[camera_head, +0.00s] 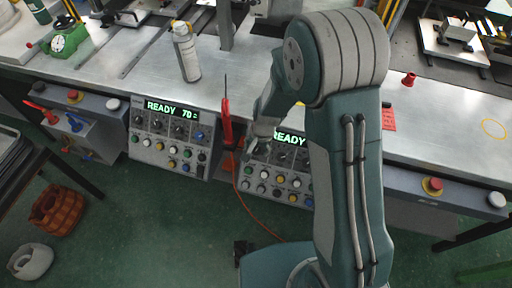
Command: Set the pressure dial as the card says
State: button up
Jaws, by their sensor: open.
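Two control panels are mounted on the front of the bench. The left panel (142,150) has a lit display (172,109) reading "READY 70", a row of dark dials (157,125) and several coloured buttons. The right panel (247,196) has a display (290,138) reading "READY", its right end hidden by my arm. Its dials (283,157) are partly hidden. I cannot tell which dial is for pressure. My gripper (252,153) is open at this panel's upper left; contact cannot be told. A red card (389,119) lies right of my arm, its text too small to read.
A red tool with a hose (227,125) hangs between the panels. A basket (57,210) is on the floor.

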notch_tip(320, 180, up, 11)
jog(key=d, duration=0.1)
jog(key=shift+s+d, duration=0.3)
jog(key=shift+s, duration=0.1)
jog(key=shift+r, duration=0.1)
